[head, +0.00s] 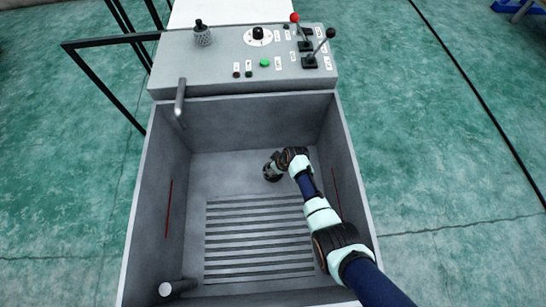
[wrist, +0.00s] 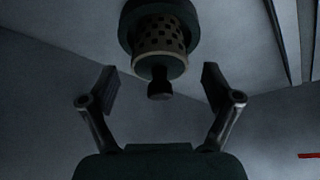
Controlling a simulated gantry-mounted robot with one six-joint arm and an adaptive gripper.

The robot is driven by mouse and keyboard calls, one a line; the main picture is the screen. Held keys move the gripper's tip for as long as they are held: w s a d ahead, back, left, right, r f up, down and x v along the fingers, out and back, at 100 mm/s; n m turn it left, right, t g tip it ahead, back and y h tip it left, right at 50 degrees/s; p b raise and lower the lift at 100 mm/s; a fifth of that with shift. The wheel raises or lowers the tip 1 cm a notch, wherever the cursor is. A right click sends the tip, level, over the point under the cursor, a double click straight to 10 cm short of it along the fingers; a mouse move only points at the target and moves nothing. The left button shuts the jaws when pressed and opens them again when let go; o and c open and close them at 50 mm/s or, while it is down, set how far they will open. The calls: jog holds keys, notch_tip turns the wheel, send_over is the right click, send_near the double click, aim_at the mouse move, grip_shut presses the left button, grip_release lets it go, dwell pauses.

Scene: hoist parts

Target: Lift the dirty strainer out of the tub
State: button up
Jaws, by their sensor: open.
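The dirty strainer (wrist: 160,38) shows in the wrist view as a dark perforated cylinder with a wide dark flange and a small knob at its near end. My gripper (wrist: 159,80) is open, with one finger on each side of the knob and a gap on both sides. Nothing is held. In the head view my gripper (head: 272,170) is down inside the grey tub (head: 158,190), near its back right part. There I cannot clearly tell the strainer from the dark gripper.
A slatted grate (head: 258,240) covers much of the tub floor. A pipe (head: 180,98) comes over the back left wall, and a pipe stub (head: 172,287) is at the front left.

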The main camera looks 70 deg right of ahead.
jog(key=shift+w+f, duration=0.2)
jog(key=shift+f, duration=0.25)
jog(key=shift+r, duration=0.1)
jog(key=c, duration=1.3)
notch_tip(320, 180, up, 20)
jog(key=p, duration=1.1)
jog(key=shift+p, duration=0.3)
jog(key=shift+c, duration=0.2)
